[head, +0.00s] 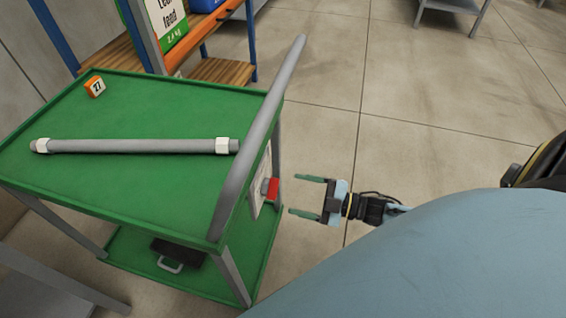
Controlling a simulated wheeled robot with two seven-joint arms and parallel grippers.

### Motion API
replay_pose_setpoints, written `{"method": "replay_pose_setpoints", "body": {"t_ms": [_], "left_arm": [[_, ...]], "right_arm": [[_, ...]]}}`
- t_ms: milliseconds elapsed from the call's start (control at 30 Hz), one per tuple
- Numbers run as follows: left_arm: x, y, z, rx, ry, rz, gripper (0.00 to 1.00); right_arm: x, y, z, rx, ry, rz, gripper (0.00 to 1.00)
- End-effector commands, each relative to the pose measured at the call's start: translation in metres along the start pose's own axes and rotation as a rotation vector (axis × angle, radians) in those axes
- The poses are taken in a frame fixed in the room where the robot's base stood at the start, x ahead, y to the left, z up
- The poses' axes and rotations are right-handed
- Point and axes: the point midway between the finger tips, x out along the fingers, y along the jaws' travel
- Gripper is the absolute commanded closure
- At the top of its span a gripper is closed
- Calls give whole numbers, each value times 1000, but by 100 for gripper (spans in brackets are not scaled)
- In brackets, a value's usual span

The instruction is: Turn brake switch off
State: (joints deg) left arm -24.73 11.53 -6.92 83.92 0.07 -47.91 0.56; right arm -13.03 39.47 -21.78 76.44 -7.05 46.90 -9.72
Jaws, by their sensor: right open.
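The brake switch shows as a small red lever (271,189) on a pale plate (257,193) fixed to the right end of a green cart (120,195), below its grey handle bar. The lever sticks out toward the right. My right gripper (302,196) is open and empty, with its two green fingers pointing left at the red lever. There is a small gap between the fingertips and the lever, and they do not appear to touch. My left gripper is not in view.
A grey handle bar (262,130) rises over the switch. A black case (172,255) sits on the lower shelf. The floor right of the cart is clear.

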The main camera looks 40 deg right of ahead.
Motion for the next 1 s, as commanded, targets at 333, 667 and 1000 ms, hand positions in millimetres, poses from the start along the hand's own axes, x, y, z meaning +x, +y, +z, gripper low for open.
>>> {"method": "replay_pose_setpoints", "body": {"t_ms": [333,667,1000], "left_arm": [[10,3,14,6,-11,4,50],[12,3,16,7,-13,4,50],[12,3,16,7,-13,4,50]], "right_arm": [[-57,0,0,0,-2,0,27],[-62,0,0,0,0,1,27],[-62,0,0,0,0,1,27]]}}
